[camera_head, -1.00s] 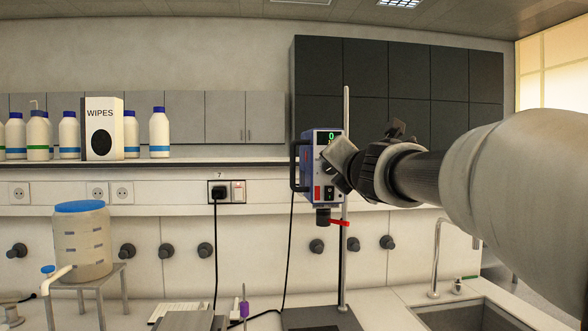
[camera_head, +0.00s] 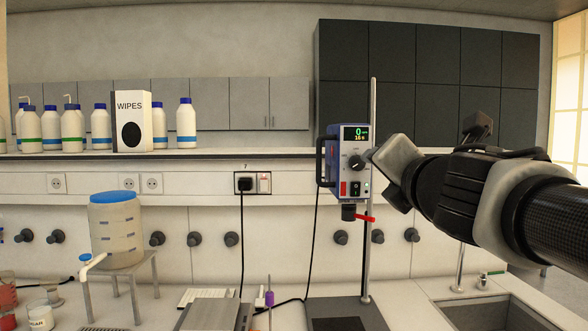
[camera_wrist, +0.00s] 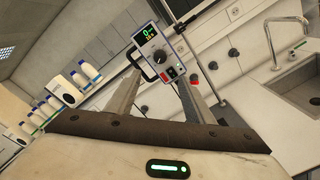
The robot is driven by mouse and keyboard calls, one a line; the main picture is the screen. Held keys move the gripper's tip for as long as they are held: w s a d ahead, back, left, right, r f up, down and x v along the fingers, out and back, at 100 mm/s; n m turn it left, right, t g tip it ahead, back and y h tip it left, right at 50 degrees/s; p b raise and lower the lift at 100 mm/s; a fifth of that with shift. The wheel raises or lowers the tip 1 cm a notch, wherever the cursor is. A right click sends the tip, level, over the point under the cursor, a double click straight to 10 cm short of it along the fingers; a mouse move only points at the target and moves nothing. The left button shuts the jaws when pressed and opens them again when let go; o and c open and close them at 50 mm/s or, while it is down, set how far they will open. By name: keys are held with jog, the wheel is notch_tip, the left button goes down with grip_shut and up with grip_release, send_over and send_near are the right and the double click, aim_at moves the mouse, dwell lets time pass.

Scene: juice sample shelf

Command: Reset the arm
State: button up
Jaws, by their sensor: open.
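My arm reaches in from the right in the head view, with my gripper (camera_head: 392,172) in front of and beside the blue and white overhead stirrer (camera_head: 348,185). In the head view its near finger overlaps the stirrer's right edge; I cannot tell whether they touch. In the wrist view my gripper (camera_wrist: 157,98) has its two fingers apart with nothing held between them. The stirrer (camera_wrist: 162,50) shows beyond the fingertips, its display lit green. It hangs on an upright metal rod (camera_head: 371,240) over a dark base plate.
A shelf (camera_head: 60,156) at the back left bears white bottles and a wipes box (camera_head: 132,121). A blue-lidded container (camera_head: 115,230) stands on a metal stand. A sink (camera_head: 490,308) with a tap is at the right. A grey flat device (camera_head: 213,316) lies on the bench.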

jog(key=s+d+f+m+g+h+p, duration=0.5)
jog(key=s+f+m, duration=0.3)
jog(key=m, duration=0.9)
jog(key=s+a+f+m+g+y+p, duration=0.4)
jog(key=s+a+f+m+g, duration=0.3)
jog(key=s+f, duration=0.5)
jog(key=s+a+m+y, duration=0.1)
jog(key=a+m, duration=0.1)
jog(key=m, duration=0.1)
jog(key=shift+a+p, duration=0.2)
jog(key=shift+p, duration=0.2)
